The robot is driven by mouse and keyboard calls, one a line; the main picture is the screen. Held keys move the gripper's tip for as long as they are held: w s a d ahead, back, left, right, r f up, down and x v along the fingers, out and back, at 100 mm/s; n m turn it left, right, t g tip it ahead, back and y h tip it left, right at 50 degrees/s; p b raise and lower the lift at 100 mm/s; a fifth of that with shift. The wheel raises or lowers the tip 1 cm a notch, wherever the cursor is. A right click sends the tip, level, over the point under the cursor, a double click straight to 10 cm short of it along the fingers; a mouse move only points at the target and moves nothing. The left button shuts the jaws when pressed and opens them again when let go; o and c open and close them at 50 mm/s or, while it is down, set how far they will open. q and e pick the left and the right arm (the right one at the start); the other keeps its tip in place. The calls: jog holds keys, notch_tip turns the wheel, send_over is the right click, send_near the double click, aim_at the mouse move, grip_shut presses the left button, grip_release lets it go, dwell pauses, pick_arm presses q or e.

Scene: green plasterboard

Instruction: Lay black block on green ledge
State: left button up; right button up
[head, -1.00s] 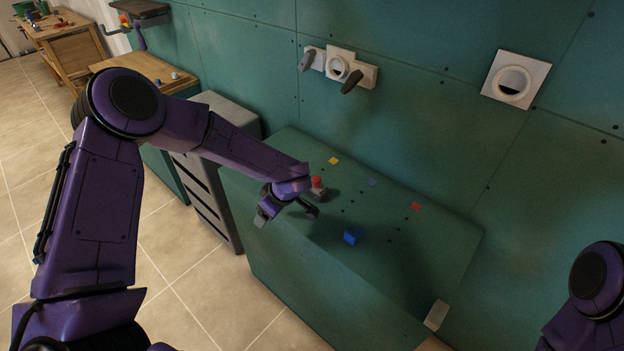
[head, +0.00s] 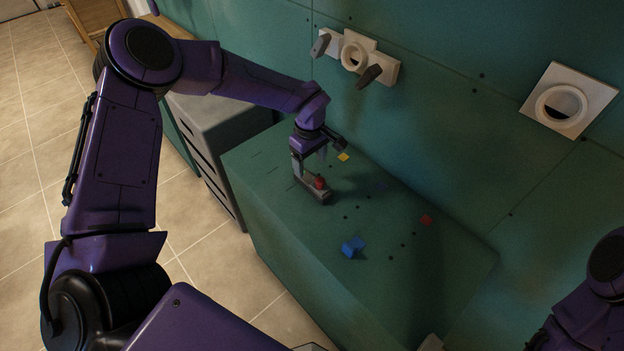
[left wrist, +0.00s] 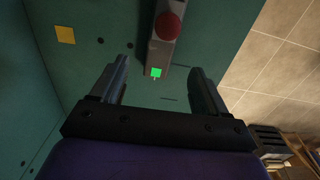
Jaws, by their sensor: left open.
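The green ledge (head: 290,235) is a green box-like bench top against the green wall. I cannot make out a black block in either view. My left gripper (head: 312,167) points down over the far left part of the ledge. In the left wrist view its two fingers (left wrist: 158,75) are spread and empty. The same red button shows in the head view (head: 319,183). My right gripper is out of view.
A blue block (head: 352,247) lies on the ledge, with a yellow square (head: 343,157), a red square (head: 426,219) and several dark dots. A white fixture (head: 355,57) and a white ring plate (head: 568,101) are on the wall. A grey cabinet (head: 222,125) stands left.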

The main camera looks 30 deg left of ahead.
aim_at(312, 181)
pick_arm(q)
jog(key=f+p, duration=0.1)
jog(key=f, duration=0.3)
jog(key=f+p, duration=0.1)
jog(key=f, duration=0.1)
jog(key=shift+d+f+p, duration=0.15)
jog(key=shift+d+p, duration=0.15)
jog(key=shift+d, duration=0.1)
jog(key=shift+s+a+f, duration=0.1)
jog(key=shift+f, duration=0.1)
jog(key=shift+s, duration=0.1)
jog(key=c, duration=1.2)
jog(key=shift+r, duration=0.1)
jog(key=shift+c, duration=0.8)
